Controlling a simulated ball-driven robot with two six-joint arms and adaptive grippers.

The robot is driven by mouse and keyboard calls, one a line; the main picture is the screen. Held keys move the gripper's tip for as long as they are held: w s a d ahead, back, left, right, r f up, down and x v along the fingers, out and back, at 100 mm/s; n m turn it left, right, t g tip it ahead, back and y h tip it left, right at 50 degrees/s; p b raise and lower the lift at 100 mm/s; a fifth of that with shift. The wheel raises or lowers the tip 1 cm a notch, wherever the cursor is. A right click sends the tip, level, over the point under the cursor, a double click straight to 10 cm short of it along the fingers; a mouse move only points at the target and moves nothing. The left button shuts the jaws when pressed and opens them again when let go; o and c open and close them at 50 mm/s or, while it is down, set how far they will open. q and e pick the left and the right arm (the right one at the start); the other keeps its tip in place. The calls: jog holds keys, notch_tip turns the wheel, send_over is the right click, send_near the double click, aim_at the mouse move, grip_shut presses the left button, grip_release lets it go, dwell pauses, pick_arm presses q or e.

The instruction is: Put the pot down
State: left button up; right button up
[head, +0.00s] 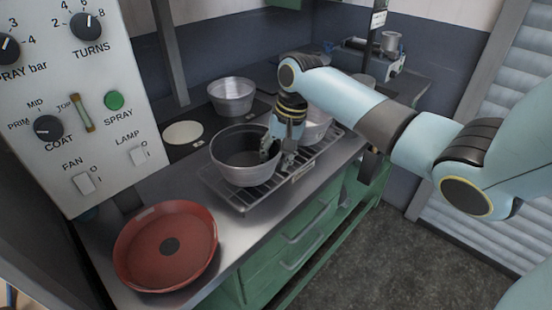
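The dark-grey pot (238,172) sits upright at the left end of a wire rack (262,194) on the metal counter; contact under its base is hard to make out. My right gripper (277,158) points down at the pot's right rim. One finger is at the inner side of the rim and the other is outside, with a visible gap between the fingertips. The fingers look open around the pot's wall; any contact is too small to tell. My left gripper is not in view.
A second light pot (316,128) stands on the rack behind my gripper. Another pot (232,97) stands on the dark back surface beside a pale disc (183,133). A red pan (166,247) lies front left. A control panel (72,110) rises at left; green drawers (290,248) are below.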

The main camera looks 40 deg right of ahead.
jog(key=v, duration=1.2)
jog(key=shift+b, duration=0.3)
